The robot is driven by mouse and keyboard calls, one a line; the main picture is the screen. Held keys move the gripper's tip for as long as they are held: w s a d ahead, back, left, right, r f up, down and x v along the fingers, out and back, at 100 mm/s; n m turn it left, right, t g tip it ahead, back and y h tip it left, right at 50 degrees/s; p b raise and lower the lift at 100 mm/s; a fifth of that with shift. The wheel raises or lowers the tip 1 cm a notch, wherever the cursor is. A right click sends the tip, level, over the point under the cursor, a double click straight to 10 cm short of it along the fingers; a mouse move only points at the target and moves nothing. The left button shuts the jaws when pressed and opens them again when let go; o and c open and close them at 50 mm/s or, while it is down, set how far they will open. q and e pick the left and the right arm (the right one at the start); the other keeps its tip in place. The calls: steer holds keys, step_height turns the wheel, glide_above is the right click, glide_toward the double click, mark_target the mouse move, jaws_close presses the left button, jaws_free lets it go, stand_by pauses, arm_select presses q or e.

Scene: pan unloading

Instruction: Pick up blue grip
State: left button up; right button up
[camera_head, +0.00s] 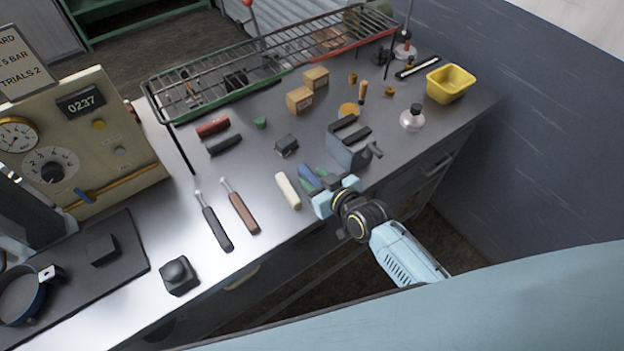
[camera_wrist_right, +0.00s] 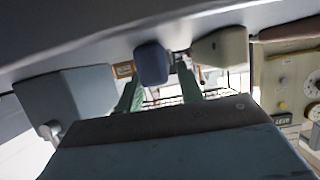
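The blue grip (camera_head: 309,177) lies on the grey metal bench near its front edge, just right of a cream grip (camera_head: 288,190). My right gripper (camera_head: 314,179) reaches over the front edge, with its green fingers parted on either side of the blue grip. In the right wrist view the blue grip (camera_wrist_right: 152,63) shows ahead, between the two spread fingers (camera_wrist_right: 159,80), with a gap visible on its right. The cream grip (camera_wrist_right: 222,46) is just beyond the right-hand finger there. Whether a finger touches the blue grip is unclear. My left gripper is not in view.
A dark grey block-shaped fixture (camera_head: 347,148) stands close behind and right of the gripper. Two handled tools (camera_head: 239,206) lie to the left. A wire rack (camera_head: 225,84) spans the back. A gauge panel (camera_head: 75,145) stands left, a yellow bin (camera_head: 449,83) far right.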

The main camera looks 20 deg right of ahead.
jaws_close()
